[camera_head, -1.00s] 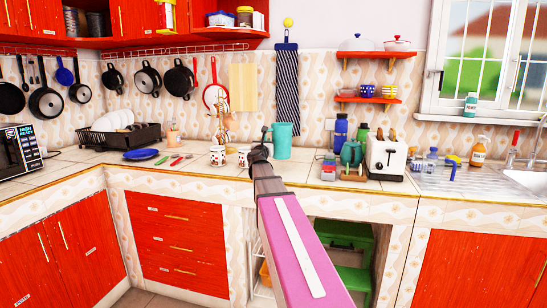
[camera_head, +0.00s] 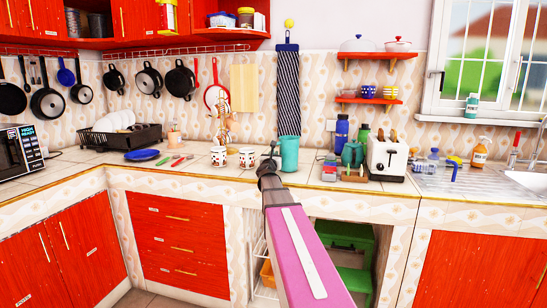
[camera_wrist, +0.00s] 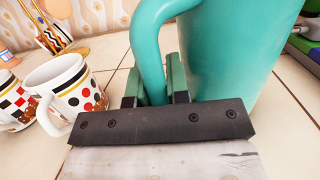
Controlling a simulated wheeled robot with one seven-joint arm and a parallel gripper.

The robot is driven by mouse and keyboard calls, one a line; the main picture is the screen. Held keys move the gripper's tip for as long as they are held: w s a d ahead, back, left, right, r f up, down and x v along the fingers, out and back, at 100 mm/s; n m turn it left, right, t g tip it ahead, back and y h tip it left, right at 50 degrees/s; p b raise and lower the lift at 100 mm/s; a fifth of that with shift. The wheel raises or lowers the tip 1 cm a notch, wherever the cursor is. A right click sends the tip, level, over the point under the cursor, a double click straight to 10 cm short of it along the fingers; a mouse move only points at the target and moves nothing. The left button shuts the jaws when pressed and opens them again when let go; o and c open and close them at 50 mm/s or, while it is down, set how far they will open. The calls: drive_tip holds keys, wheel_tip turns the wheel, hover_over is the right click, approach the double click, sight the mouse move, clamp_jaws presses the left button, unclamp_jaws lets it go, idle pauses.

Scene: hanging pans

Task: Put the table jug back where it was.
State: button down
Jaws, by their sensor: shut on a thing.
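The table jug is a teal jug (camera_head: 289,153) at the counter's front area, right of the two patterned mugs. It stands upright; in the wrist view the jug (camera_wrist: 235,55) fills the upper right, with its handle toward me. My gripper (camera_wrist: 157,95) is shut on the lower part of the jug's handle, its fingers on either side. In the head view my gripper (camera_head: 270,165) is small and dark at the jug's left. The jug's base is hidden behind my gripper in the wrist view, so I cannot tell whether it touches the tiles.
Two patterned mugs stand left of the jug, the nearer mug (camera_head: 247,157) close to my gripper. A mug tree (camera_head: 222,125) is behind them. Bottles, a green appliance (camera_head: 352,153) and a toaster (camera_head: 387,155) stand to the right. Tiled counter (camera_head: 310,172) is clear just right of the jug.

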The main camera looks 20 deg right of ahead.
drive_tip(key=shift+f, duration=0.15)
drive_tip(key=c, duration=1.1)
unclamp_jaws()
drive_tip(key=v, duration=1.2)
